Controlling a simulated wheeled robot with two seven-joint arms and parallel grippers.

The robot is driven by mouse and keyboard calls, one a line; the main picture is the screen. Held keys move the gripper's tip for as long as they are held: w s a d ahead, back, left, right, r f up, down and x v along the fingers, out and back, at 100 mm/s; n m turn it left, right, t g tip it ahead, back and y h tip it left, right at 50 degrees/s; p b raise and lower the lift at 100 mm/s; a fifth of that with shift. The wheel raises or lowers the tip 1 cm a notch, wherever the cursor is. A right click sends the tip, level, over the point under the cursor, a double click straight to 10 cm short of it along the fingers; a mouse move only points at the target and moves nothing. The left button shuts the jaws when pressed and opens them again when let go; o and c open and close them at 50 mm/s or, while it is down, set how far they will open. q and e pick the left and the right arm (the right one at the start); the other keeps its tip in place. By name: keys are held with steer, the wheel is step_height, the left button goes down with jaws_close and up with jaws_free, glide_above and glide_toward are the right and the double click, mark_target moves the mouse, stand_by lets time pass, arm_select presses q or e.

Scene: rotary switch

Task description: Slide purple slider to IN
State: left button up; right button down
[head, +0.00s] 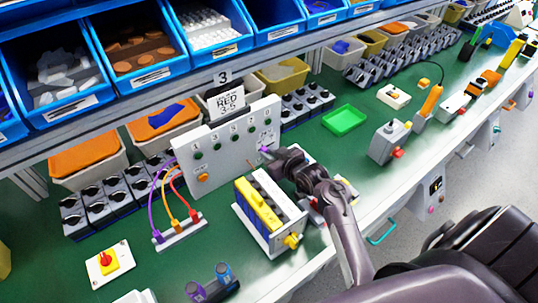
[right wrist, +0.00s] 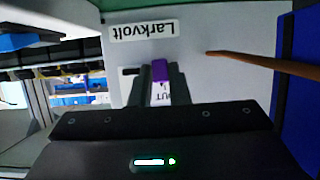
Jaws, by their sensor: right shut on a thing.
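The purple slider (right wrist: 159,72) is between the two fingers of my right gripper (right wrist: 160,85) in the right wrist view, and the gripper is shut on it. Part of a label ending in "UT" shows between the fingers, partly hidden. In the head view my right gripper (head: 272,154) is at the right end of the upright white panel (head: 226,158), with a bit of purple (head: 264,149) showing at its tip. The panel carries several numbered dark knobs and an orange button. My left gripper is not in view.
Purple, orange and red wires (head: 172,200) plug in left of the panel. A green tray (head: 344,120) lies to the right. Blue bins (head: 135,48) line the back.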

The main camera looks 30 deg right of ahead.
steer(key=d, duration=0.4)
steer(key=shift+w+d, duration=0.1)
steer(key=shift+w, duration=0.15)
steer(key=shift+r, duration=0.1)
steer(key=c, duration=1.7)
jaws_free()
steer(key=o, duration=0.3)
steer(key=shift+o, duration=0.2)
steer(key=shift+r, duration=0.25)
step_height(320, 180, up, 19)
steer(key=shift+r, duration=0.2)
